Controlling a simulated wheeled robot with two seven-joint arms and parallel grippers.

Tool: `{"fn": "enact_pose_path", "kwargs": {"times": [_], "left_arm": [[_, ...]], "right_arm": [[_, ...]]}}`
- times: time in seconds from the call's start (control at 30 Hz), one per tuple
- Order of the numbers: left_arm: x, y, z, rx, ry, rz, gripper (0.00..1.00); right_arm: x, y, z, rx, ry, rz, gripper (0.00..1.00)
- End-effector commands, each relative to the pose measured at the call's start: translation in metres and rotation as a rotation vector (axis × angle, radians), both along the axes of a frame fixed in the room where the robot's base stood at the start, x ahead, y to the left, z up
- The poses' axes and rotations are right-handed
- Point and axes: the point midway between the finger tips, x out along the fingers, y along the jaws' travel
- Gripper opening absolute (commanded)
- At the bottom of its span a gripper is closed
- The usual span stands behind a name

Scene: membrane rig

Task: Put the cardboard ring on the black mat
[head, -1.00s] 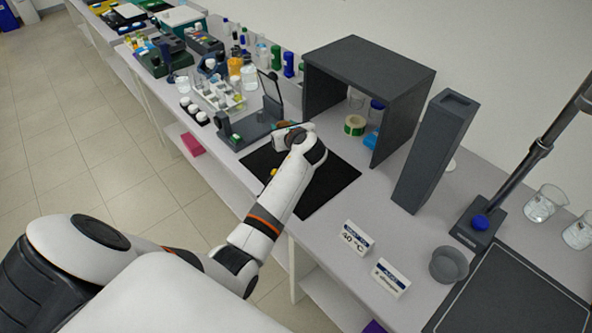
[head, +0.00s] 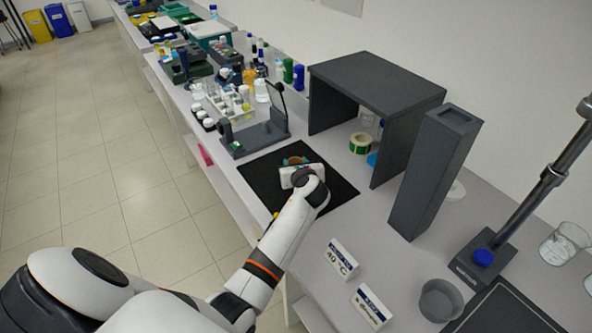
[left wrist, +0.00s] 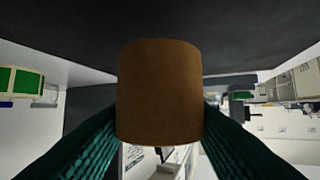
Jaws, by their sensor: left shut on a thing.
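The cardboard ring (left wrist: 160,92) is a plain brown cylinder, large in the left wrist view. My left gripper (left wrist: 160,118) is shut on it, with a ribbed teal finger on each side. In the head view a small brown part of the ring (head: 296,159) shows beyond the white wrist, over the far half of the black mat (head: 334,189). The mat lies flat on the bench, partly hidden by my left arm. I cannot tell whether the ring touches the mat. My right gripper is not in view.
A dark stand with an upright frame (head: 257,136) is just beyond the mat. A grey open shelter (head: 372,78) holds a green-and-white roll (head: 360,143). A tall grey column (head: 440,172) stands to the right. Two label signs (head: 341,260) stand nearer.

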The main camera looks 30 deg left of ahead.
Motion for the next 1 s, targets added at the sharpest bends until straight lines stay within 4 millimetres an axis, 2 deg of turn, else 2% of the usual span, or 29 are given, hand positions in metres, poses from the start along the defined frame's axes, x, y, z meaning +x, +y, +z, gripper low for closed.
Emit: {"fn": "enact_pose_path", "kwargs": {"times": [0.03,0.13,0.5,0.53,0.63,1.0], "left_arm": [[-0.001,0.0,-0.01,-0.002,0.005,0.001,0.21],[0.0,0.0,-0.022,-0.002,0.004,0.001,0.21],[0.0,0.0,-0.026,-0.001,0.001,0.0,0.21],[0.0,0.0,-0.025,-0.001,-0.001,0.0,0.46],[0.0,0.0,-0.025,-0.001,0.0,0.0,0.62],[0.0,0.0,-0.02,-0.002,-0.001,0.001,0.64]], "right_arm": [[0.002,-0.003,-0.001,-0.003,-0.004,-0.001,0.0],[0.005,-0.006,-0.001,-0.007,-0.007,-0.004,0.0],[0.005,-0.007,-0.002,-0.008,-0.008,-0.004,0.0],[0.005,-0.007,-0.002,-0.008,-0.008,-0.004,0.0],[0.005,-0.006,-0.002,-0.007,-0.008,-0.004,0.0],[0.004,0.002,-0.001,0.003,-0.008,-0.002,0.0]]}}
